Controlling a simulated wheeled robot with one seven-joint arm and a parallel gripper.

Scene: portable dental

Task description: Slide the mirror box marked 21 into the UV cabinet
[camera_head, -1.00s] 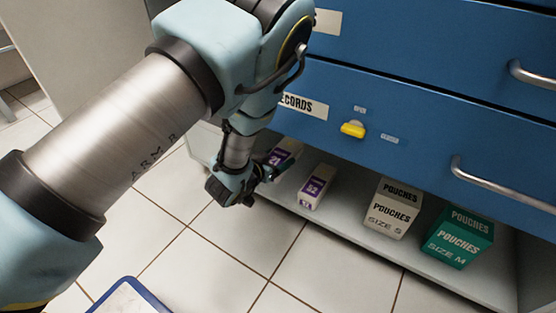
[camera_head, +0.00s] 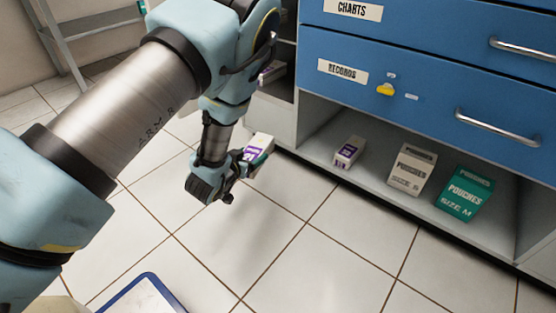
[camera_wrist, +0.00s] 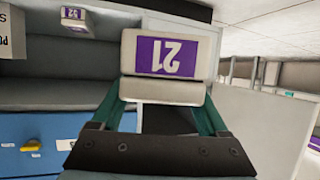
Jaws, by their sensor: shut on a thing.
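The mirror box marked 21 (camera_wrist: 165,52) is white with a purple label, and the number appears upside down in the wrist view. My gripper (camera_wrist: 160,108) is shut on it, with a green-sided finger along each side. In the head view the same box (camera_head: 260,146) is held tilted above the floor, in front of the cabinet's lower shelf and left of it. My gripper (camera_head: 240,166) partly hides its near end there. No cabinet is marked as UV in these views.
A similar purple-labelled box (camera_head: 349,152), a white pouch box (camera_head: 411,169) and a green pouch box (camera_head: 465,194) stand on the open lower shelf. Above are blue drawers (camera_head: 420,95) with handles and a yellow latch. Another purple-labelled box (camera_head: 271,72) sits in an opening behind my arm.

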